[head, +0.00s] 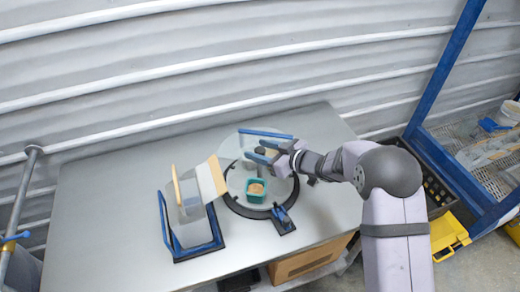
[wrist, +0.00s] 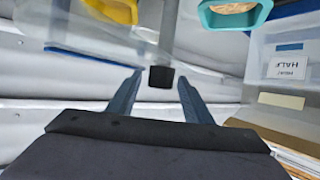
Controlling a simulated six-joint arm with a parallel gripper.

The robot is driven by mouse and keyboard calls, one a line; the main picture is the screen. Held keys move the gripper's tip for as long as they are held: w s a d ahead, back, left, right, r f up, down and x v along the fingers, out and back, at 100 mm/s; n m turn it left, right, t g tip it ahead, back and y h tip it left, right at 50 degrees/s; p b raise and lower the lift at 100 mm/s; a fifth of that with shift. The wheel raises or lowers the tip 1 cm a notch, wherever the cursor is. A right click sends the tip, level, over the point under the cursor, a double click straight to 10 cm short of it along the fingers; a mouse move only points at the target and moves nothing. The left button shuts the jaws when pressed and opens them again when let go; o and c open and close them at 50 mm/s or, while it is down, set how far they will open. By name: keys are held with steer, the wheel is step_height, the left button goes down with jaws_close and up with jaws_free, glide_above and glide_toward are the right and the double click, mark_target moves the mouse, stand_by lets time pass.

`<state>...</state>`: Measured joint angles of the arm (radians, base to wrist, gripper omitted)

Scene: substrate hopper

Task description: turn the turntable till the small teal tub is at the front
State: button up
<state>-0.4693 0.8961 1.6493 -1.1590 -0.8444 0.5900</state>
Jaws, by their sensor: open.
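The small teal tub (head: 256,196) holds a tan substance and stands within the dark ring of the turntable (head: 234,206), as the head view shows it. The tub also shows at the top of the wrist view (wrist: 236,18), cut off by the edge. My gripper (head: 262,152) reaches in from the right over the back part of the turntable. Its fingers are apart in the wrist view (wrist: 158,85). A black-ended upright post (wrist: 160,77) appears between them; I cannot tell whether either finger touches it. My gripper hides part of the turntable in the head view.
A hopper with a blue base frame (head: 190,250) stands left of the turntable. A blue clamp-like part (head: 283,218) sits at the ring's front right. A yellow tub (wrist: 115,10) and a clear bin labelled HALF (wrist: 280,95) show in the wrist view. The table's left side is clear.

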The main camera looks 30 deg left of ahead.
steer(key=b+v, duration=0.3)
steer(key=v, duration=0.4)
steer(key=shift+r, duration=0.15)
steer(key=shift+d, duration=0.1)
stand_by(0.3)
